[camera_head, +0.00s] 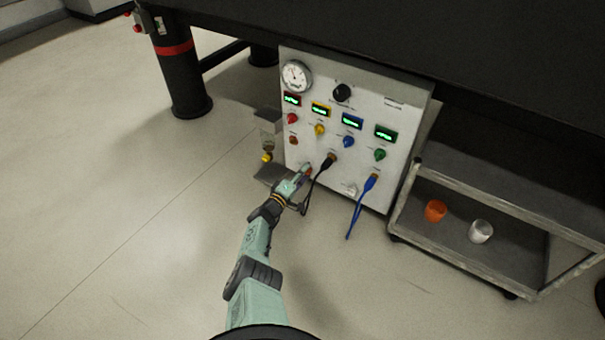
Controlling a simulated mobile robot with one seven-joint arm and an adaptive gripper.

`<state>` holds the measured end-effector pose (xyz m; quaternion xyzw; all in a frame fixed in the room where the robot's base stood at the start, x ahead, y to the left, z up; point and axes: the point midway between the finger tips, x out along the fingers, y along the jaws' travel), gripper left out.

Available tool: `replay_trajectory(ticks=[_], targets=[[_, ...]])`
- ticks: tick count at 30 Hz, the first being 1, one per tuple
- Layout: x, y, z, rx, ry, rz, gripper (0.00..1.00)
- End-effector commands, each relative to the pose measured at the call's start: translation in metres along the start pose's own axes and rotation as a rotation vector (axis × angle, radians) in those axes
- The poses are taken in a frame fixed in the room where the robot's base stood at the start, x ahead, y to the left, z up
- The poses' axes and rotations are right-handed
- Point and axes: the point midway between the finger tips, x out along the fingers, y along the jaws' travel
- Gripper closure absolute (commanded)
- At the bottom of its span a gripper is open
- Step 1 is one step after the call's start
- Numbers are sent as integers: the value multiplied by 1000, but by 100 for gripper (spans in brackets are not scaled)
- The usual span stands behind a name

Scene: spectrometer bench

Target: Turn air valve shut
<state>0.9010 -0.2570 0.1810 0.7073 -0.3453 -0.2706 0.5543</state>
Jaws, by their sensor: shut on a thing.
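A white control panel (350,160) hangs under the dark bench. My gripper (303,174) is at the panel's lower left, shut on a small reddish fitting (308,168) that is mostly hidden by the fingers. A black knob (342,92) is at the panel's top, right of a round white gauge (296,75). A yellow-ended fitting (267,157) sits beside the panel's left edge, apart from my gripper. I cannot tell from the picture which of these is the air valve, or how far it is turned.
Red (292,118), yellow (319,129), blue (348,141) and green (380,154) knobs sit under lit displays. A dark cable (322,180) hangs close to my gripper; a blue cable (361,205) hangs further right. A cart (500,210) holds an orange cup (435,211) and a clear cup (480,231).

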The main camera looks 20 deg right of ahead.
Motion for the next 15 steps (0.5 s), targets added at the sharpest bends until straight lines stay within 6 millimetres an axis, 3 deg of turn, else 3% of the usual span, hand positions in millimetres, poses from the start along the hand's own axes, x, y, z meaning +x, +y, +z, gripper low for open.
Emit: replay_trajectory(ticks=[15], targets=[[0,0,0,-182,0,0,100]])
